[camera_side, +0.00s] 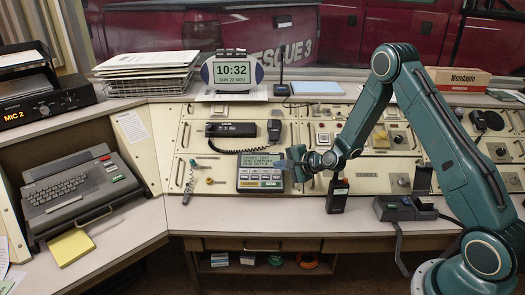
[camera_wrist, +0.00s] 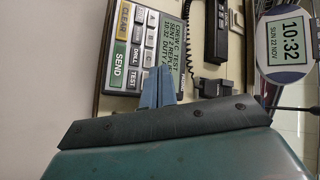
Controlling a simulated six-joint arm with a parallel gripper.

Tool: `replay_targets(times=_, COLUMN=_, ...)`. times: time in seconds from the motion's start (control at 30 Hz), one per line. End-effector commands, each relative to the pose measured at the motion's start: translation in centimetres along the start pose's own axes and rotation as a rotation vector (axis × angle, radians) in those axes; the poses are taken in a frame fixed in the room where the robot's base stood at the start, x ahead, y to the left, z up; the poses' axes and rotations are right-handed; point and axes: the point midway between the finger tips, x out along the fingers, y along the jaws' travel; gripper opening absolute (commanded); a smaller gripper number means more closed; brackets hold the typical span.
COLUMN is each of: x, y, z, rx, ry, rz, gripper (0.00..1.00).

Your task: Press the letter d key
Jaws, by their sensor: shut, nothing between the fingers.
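The pager-like keypad unit (camera_side: 262,184) sits on the console with a lit text screen (camera_side: 262,161) above its keys. In the wrist view it appears turned on its side, with a yellow CLEAR key (camera_wrist: 124,20), a green SEND key (camera_wrist: 118,65) and grey DRILL and TEST keys. Letter keys A (camera_wrist: 152,18), B (camera_wrist: 149,38) and C (camera_wrist: 147,58) run in a row beside the screen. I cannot make out a D key; my fingers cover the area past C. My gripper (camera_wrist: 159,70) is shut and empty, its blue fingertips overlapping the unit's edge in view; contact cannot be told.
A radio handset (camera_side: 230,130) with a coiled cord lies behind the unit. A black handheld radio (camera_side: 337,196) stands to its right. A keyboard machine (camera_side: 77,190) is at the left, its letters too small to read. A clock (camera_side: 233,72) stands behind. The front ledge is mostly clear.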

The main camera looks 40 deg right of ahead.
Motion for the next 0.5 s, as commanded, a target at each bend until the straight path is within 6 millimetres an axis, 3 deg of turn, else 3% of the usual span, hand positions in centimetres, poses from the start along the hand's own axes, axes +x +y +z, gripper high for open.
replay_targets(times=0.5, x=1.7, y=1.2, z=-1.3, rx=-0.001, ry=0.0, rz=0.0, gripper=0.0)
